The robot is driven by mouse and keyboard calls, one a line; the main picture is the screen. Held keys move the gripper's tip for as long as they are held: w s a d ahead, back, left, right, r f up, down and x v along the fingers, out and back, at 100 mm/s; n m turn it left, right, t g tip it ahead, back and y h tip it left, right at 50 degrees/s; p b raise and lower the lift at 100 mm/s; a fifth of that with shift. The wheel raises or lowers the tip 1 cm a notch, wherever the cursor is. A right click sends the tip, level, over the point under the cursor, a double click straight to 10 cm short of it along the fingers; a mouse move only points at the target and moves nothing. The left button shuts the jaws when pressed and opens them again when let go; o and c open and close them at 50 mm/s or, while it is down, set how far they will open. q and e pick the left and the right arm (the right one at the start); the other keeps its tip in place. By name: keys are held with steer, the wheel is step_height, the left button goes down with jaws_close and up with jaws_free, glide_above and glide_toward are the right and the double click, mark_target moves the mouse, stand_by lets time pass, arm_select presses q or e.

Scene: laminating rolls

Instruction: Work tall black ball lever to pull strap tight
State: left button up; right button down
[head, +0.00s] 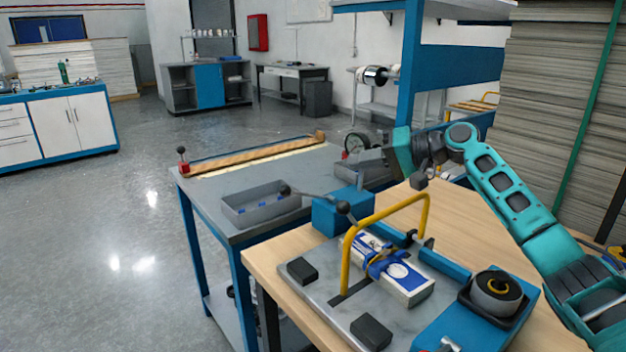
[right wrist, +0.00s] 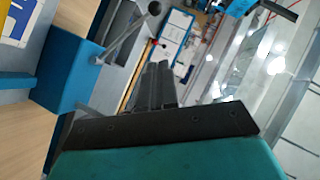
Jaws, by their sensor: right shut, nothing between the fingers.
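A lever with a black ball (head: 285,189) on a long thin rod leans left from a blue block (head: 330,217) at the back of the fixture. In the right wrist view, the ball (right wrist: 155,8) and the rod show above the blue block (right wrist: 70,72). A second dark ball (head: 343,207) sits by the block. A blue strap (head: 380,264) crosses a white and blue pack (head: 398,275) under a yellow hoop. My right gripper (head: 368,158) is behind and above the block, apart from the lever; its fingers (right wrist: 160,72) are shut and empty. My left gripper is out of view.
A grey bin (head: 260,208) stands on the grey table left of the fixture. The yellow hoop (head: 427,212) rises over the fixture. A red-based knob (head: 183,162) stands at the table's far left corner.

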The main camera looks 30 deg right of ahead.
glide_above(309, 194)
steer(key=s, duration=0.3)
step_height(309, 194, down, 3)
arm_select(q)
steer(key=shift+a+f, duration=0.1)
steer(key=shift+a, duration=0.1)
arm_select(e)
steer(key=a+f, duration=0.2)
steer(key=shift+w+a+f, duration=0.15)
steer(key=shift+a+f, duration=0.1)
steer(key=shift+a, duration=0.1)
arm_select(q)
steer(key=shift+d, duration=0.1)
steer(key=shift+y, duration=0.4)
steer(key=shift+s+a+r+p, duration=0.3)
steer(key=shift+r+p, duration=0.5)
steer(key=shift+p, duration=0.5)
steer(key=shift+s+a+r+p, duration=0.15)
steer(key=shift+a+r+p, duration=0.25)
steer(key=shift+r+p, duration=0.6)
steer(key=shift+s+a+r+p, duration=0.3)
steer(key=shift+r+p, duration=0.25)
steer(key=shift+p, duration=1)
arm_select(e)
steer(key=a+f+n+h, duration=0.3)
steer(key=f+n+h, duration=0.1)
steer(key=f+h, duration=0.1)
steer(key=shift+s+f, duration=0.35)
steer(key=shift+f, duration=0.4)
